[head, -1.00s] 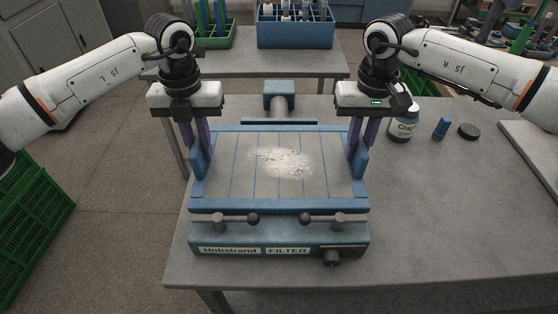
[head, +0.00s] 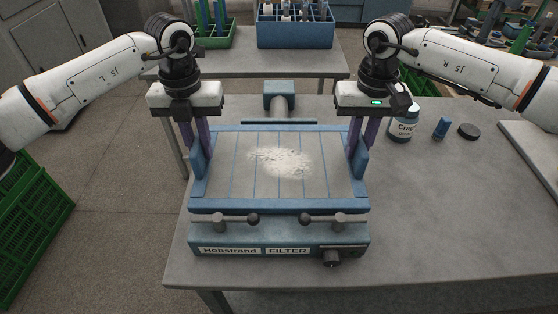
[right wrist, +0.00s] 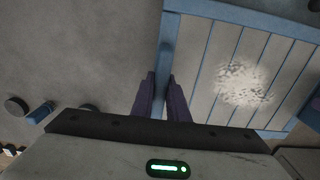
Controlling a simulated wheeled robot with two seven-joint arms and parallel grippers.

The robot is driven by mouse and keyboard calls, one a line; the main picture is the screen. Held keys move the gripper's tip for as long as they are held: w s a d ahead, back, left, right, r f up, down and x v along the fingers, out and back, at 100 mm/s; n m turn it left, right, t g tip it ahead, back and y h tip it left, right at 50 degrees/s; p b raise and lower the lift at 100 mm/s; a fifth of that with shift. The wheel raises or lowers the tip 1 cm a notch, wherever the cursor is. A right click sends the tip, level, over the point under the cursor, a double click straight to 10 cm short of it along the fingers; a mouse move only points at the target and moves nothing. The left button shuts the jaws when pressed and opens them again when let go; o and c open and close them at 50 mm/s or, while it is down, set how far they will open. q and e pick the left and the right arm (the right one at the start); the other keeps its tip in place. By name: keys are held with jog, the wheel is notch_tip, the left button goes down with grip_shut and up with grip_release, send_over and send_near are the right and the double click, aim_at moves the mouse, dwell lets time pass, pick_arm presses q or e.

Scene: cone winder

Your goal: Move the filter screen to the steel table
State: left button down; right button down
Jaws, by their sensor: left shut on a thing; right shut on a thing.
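The filter screen (head: 220,165) is a pale slatted panel in a blue frame, with a patch of whitish fluff in its middle. It lies level over the blue-grey filter unit (head: 215,236) labelled "Hobstrand FILTER"; I cannot tell whether they touch. My left gripper (head: 202,148) is shut on the upright at the screen's left side. My right gripper (head: 358,148) is shut on the right side upright. In the right wrist view, its purple fingers (right wrist: 161,88) flank the blue side bar of the screen (right wrist: 235,50).
The filter unit stands on a grey table (head: 440,220). Two ball-ended levers (head: 235,219) lie along its front. A labelled bottle (head: 403,125), a blue cylinder (head: 441,127) and a black disc (head: 469,131) stand to the right. Behind is another table (head: 240,64) with a blue crate (head: 295,32). A green crate (head: 35,225) is left.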

pick_arm(q)
jog(key=shift+r, duration=0.2)
pick_arm(e)
jog(key=shift+r, duration=0.2)
